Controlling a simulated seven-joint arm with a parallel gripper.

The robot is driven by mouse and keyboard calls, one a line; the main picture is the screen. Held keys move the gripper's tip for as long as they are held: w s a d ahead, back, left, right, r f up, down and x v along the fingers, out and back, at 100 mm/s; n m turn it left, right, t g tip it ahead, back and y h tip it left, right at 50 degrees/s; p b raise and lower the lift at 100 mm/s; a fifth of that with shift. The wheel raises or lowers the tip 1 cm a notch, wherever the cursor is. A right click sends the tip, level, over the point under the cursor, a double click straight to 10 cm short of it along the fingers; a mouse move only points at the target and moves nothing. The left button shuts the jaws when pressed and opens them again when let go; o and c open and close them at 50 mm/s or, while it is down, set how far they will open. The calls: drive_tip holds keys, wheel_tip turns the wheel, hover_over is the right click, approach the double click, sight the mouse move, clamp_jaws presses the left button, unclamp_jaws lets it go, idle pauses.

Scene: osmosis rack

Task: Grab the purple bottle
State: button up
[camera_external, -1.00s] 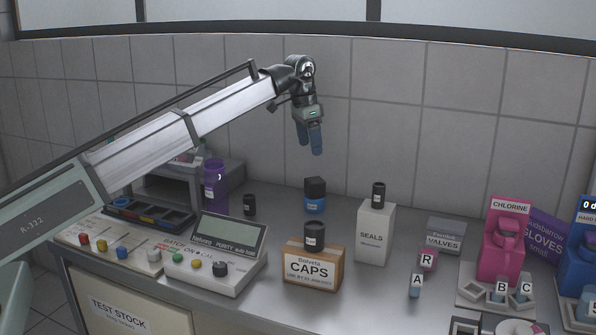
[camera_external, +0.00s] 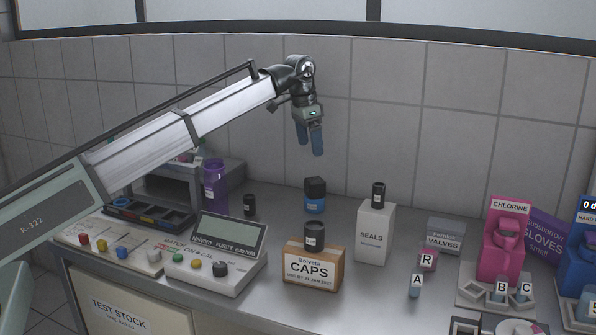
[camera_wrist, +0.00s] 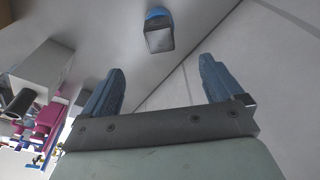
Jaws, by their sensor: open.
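The purple bottle (camera_external: 215,187) stands upright at the back left of the bench in the outside view, beside the grey rack and behind the meter. It does not show in the wrist view. My gripper (camera_external: 317,154) hangs in the air above the back of the bench, pointing down, well to the right of the purple bottle and higher than it. Its blue fingers (camera_wrist: 157,82) are apart in the wrist view, with nothing between them. A blue bottle with a dark cap (camera_external: 315,196) stands on the bench below my gripper; it also shows in the wrist view (camera_wrist: 159,31).
A small black bottle (camera_external: 249,205) stands right of the purple bottle. The PURITY meter (camera_external: 215,262) is in front. The CAPS box (camera_external: 313,268) and SEALS box (camera_external: 374,235) carry black bottles. The pink CHLORINE unit (camera_external: 503,245) is at the right. The tiled wall is close behind.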

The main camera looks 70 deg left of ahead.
drive_tip(key=n+g, duration=0.2)
drive_tip(key=n, duration=2)
hover_over(216, 179)
drive_tip(key=a, duration=0.3)
drive_tip(key=shift+w+d+f, duration=0.1)
drive_tip(key=shift+f, duration=1.75)
drive_tip(key=shift+w+f, duration=0.1)
drive_tip(key=shift+f, duration=1.7)
drive_tip(key=shift+c, duration=0.3)
drive_tip(key=c, duration=1.3)
drive_tip(key=shift+o, duration=0.2)
